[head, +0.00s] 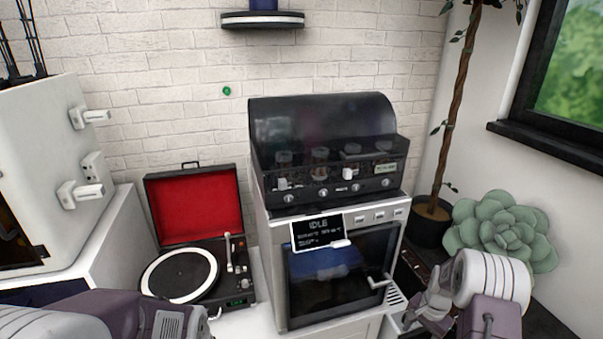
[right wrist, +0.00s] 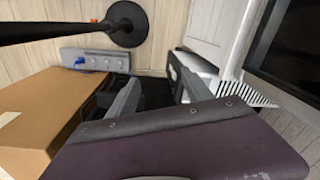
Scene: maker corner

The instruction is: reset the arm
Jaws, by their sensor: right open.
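A record player (head: 182,275) stands open on the white counter, its red-lined lid (head: 193,207) raised. Its pale tone arm (head: 229,255) is at the right of the platter; whether it is on its rest or over the record edge is too small to tell. My left arm comes in at the bottom left, in front of the player; its jaws are not visible. My right gripper (head: 428,312) is at the lower right, beside the oven's drip grille and away from the player. In the right wrist view its fingers (right wrist: 155,90) are apart with nothing between them.
An oven-like machine (head: 345,265) with a dark hood (head: 322,125) and an "IDLE" display (head: 318,233) stands right of the player. A white cabinet (head: 45,170) is at left, a succulent (head: 503,235) at right. A cardboard box (right wrist: 45,115) is near my right gripper.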

